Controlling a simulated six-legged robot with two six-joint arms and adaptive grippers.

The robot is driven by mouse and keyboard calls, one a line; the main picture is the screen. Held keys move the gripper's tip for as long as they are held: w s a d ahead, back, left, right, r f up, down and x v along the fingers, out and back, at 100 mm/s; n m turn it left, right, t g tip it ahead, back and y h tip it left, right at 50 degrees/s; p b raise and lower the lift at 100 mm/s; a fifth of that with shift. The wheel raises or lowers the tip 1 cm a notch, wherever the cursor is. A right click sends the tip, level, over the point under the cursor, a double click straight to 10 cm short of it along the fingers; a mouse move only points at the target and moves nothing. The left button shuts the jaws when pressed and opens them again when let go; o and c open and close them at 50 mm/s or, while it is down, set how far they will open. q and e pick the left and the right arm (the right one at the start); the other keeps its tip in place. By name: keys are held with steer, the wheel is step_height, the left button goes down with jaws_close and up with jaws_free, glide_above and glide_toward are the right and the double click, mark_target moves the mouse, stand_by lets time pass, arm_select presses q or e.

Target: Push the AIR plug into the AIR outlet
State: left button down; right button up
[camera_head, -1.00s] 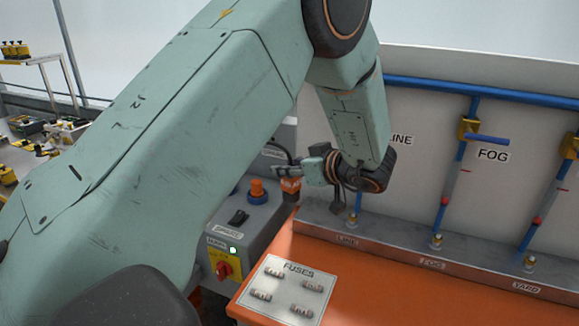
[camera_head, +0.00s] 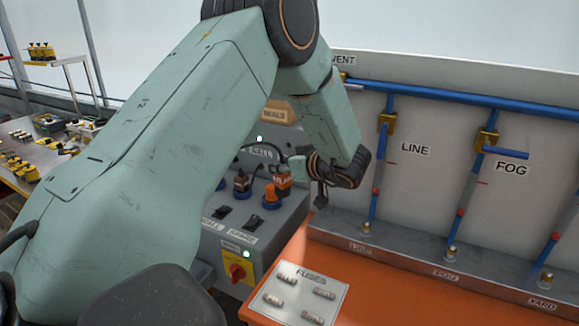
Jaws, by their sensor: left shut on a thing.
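My left gripper (camera_head: 290,168) reaches in from the right side of a grey control box and is shut on an orange plug with dark lettering (camera_head: 283,182), which I take for the AIR plug. Its lower end is close to an orange round fitting (camera_head: 271,199) on the box top, probably the AIR outlet. They overlap in the picture; I cannot tell whether they touch. No AIR label is legible on the box. My right gripper is not in view.
Black switches (camera_head: 254,222) and a red knob (camera_head: 237,272) are on the box. A FUSES plate (camera_head: 300,294) lies on the orange bench (camera_head: 390,295). Blue pipes (camera_head: 378,170) stand behind.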

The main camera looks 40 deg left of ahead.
arm_select(q)
steer(key=a+f+b, duration=0.1)
steer(key=a+b, duration=0.5)
steer(key=a, duration=2.8)
steer(key=shift+w+a, duration=0.15)
steer(key=shift+a, duration=0.1)
steer(key=shift+f, duration=0.15)
steer(key=shift+f+b, duration=4.45)
steer(key=shift+f, duration=0.95)
steer(key=shift+f+b, duration=0.55)
steer(key=shift+b, duration=0.15)
